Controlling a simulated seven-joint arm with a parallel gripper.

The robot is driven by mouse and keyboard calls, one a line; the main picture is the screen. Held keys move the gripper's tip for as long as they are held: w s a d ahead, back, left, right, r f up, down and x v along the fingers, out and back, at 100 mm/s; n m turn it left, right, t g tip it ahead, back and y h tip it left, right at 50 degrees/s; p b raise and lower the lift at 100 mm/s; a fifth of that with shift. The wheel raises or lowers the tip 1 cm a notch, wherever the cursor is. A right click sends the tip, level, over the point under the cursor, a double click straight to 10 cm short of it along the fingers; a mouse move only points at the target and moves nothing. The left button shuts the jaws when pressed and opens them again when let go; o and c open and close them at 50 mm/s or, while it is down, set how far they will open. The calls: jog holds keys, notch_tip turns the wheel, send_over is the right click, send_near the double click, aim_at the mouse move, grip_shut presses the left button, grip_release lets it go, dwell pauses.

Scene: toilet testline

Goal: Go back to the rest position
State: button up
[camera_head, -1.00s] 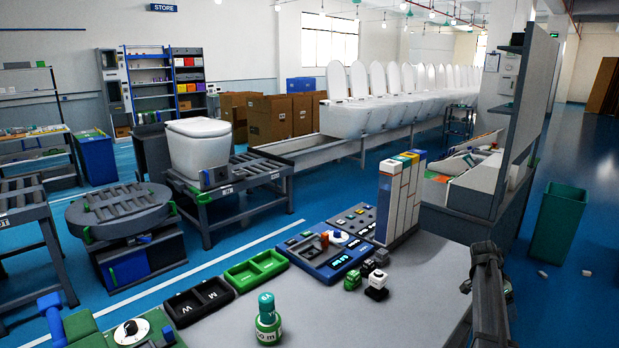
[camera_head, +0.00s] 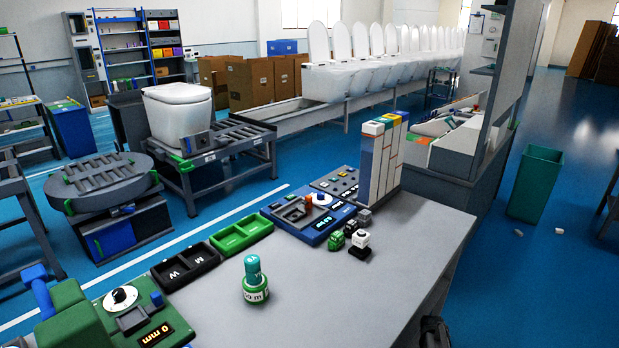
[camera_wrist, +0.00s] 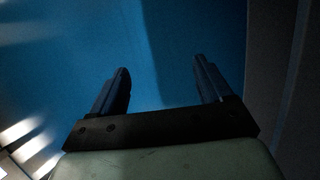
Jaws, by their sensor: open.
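My gripper (camera_wrist: 160,85) shows in the wrist view with its two dark fingers apart and nothing between them. It hangs over the blue floor (camera_wrist: 180,35). In the head view only a dark piece of my arm shows at the bottom edge, right of the grey worktable (camera_head: 330,285); the fingers are out of view there. A green and teal bottle-like piece (camera_head: 255,283) stands upright on the table, apart from my arm.
The table holds a green device with a dial (camera_head: 120,310), a black tray (camera_head: 187,266), a green tray (camera_head: 241,233), a blue panel (camera_head: 307,218), small blocks (camera_head: 359,243) and tall boxes (camera_head: 383,155). A green bin (camera_head: 535,183) stands on the floor at right.

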jog(key=s+a+f+n+g, duration=0.1)
jog(key=s+a+f+n, duration=0.3)
jog(key=s+a, duration=0.8)
jog(key=s+a+f+n, duration=0.5)
jog(key=s+a, duration=0.7)
jog(key=s, duration=0.1)
jog(key=shift+s+a+g, duration=0.15)
jog(key=shift+s+g, duration=0.25)
jog(key=shift+f, duration=0.1)
